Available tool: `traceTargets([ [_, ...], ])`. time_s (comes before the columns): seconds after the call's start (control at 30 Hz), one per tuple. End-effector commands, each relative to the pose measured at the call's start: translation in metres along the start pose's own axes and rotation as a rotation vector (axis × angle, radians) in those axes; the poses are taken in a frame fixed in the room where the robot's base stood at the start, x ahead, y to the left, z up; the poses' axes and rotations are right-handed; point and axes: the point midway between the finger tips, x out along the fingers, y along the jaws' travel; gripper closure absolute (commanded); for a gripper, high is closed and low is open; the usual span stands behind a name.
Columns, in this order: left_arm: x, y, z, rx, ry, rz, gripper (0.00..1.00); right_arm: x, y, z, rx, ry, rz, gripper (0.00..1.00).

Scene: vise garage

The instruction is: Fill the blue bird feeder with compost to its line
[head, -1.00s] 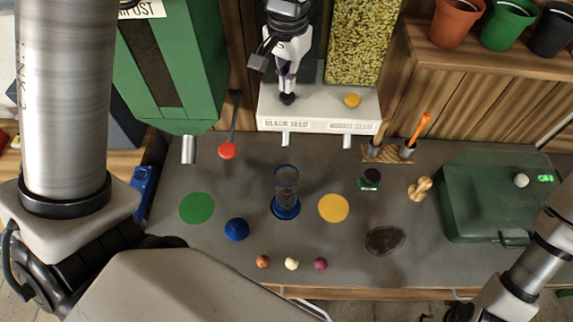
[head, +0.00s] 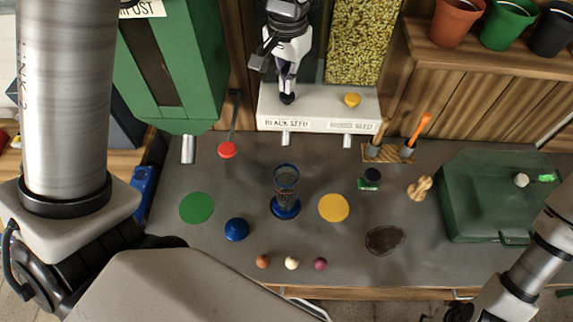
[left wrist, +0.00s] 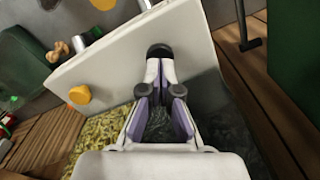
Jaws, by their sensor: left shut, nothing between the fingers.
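The blue bird feeder (head: 286,190) is a clear tube on a blue base, standing upright in the middle of the bench. Something dark shows inside it; its level and line are too small to read. The green compost dispenser (head: 205,70) stands at the back left, with a metal spout (head: 188,149) and a red-knobbed lever (head: 227,150) beside it. My left gripper (head: 287,97) is shut and empty, its tips at the front of the black seed dispenser (head: 270,112). In the left wrist view, the closed fingertips (left wrist: 160,52) are at that white housing (left wrist: 110,65).
A yellow button (head: 352,100) is on the seed housing. A green case (head: 490,200) fills the right side.

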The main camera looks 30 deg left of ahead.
Motion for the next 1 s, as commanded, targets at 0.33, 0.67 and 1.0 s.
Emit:
traceTargets([
  [0.33,0.019,0.0,0.0,0.0,0.0,0.0,1.0,0.01,0.0,0.0,0.0,0.0,0.0,0.6],
  [0.67,0.026,0.0,0.0,0.0,-0.001,0.0,1.0,0.013,0.0,0.0,0.0,0.0,0.0,0.6],
  [1.0,0.004,0.0,0.0,0.0,0.001,0.0,1.0,-0.003,0.0,0.0,0.0,0.001,0.0,0.6],
])
